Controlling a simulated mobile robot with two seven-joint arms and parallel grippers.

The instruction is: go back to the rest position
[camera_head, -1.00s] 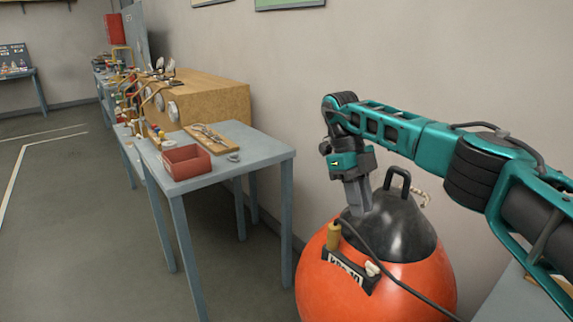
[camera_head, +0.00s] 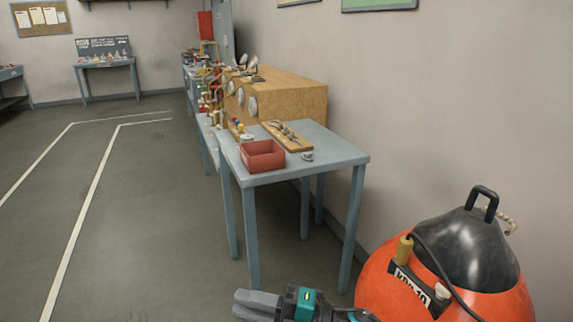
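My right gripper (camera_head: 257,304) shows at the bottom edge, low and pointing left, in front of the table. Its two grey fingers lie close together with nothing visible between them. The rest of my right arm is mostly out of the picture. My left gripper is not in view.
An orange round vessel (camera_head: 385,279) with a black top and handle stands at the lower right, close to my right arm. A grey-blue table (camera_head: 330,152) holds a red bin (camera_head: 262,155) and a wooden board (camera_head: 288,137). Open floor (camera_head: 140,220) lies to the left.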

